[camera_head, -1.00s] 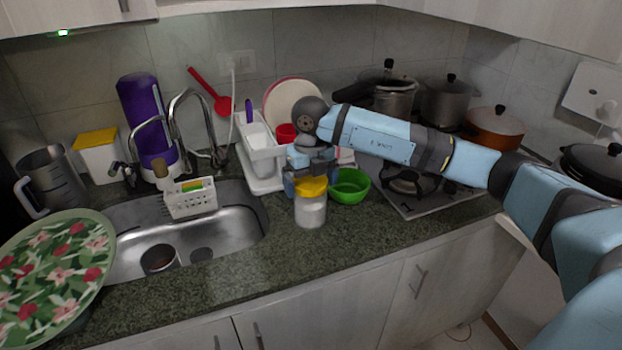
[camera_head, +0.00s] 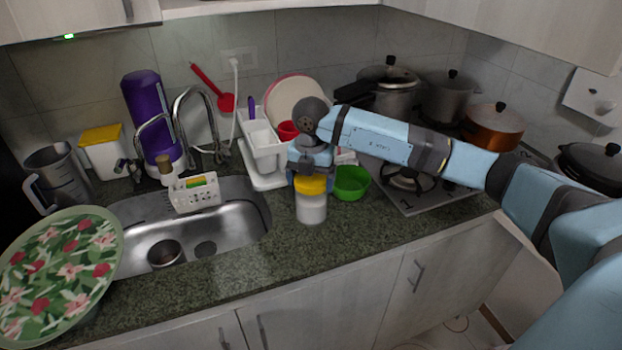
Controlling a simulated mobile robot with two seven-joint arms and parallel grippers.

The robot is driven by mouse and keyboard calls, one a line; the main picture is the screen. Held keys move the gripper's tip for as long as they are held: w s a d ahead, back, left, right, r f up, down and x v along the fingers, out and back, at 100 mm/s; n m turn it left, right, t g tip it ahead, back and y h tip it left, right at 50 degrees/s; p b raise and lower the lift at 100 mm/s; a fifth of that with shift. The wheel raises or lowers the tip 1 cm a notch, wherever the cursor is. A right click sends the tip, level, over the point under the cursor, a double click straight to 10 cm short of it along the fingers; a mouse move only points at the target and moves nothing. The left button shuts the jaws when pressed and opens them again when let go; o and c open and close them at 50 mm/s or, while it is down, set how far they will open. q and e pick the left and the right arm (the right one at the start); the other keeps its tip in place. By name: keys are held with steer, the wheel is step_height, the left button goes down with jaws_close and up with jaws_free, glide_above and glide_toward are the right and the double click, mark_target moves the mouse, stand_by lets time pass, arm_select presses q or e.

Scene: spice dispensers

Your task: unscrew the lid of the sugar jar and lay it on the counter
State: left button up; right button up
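The sugar jar (camera_head: 311,208) stands upright on the counter (camera_head: 262,276) in front of the dish rack. Its body is clear with white contents, and its yellow lid (camera_head: 312,185) is on top. My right gripper (camera_head: 311,183) points down over the jar, with its fingers at the two sides of the lid. Whether the fingers press on the lid cannot be made out. My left gripper is not in view.
A green bowl (camera_head: 351,184) stands close to the right of the jar. The sink (camera_head: 240,215) lies to the left, with a white sponge basket (camera_head: 194,194) on its edge. A stove (camera_head: 420,196) is at the right. The counter in front of the jar is clear.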

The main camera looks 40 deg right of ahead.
steer(key=n+b, duration=0.1)
steer(key=n, duration=0.3)
steer(key=shift+d+f+n+b, duration=0.1)
steer(key=shift+n+b, duration=0.2)
steer(key=shift+b, duration=0.05)
steer(key=n+b, duration=0.1)
steer(key=n, duration=0.3)
steer(key=shift+d+n, duration=0.1)
steer(key=shift+n, duration=0.2)
steer(key=shift+n+b, duration=0.45)
steer(key=shift+n, duration=0.05)
steer(key=n+b, duration=0.1)
steer(key=n, duration=0.3)
steer(key=shift+d+n+b, duration=0.1)
steer(key=shift+n+b, duration=0.2)
steer(key=n+b, duration=0.1)
steer(key=n, duration=0.2)
steer(key=shift+n, duration=0.3)
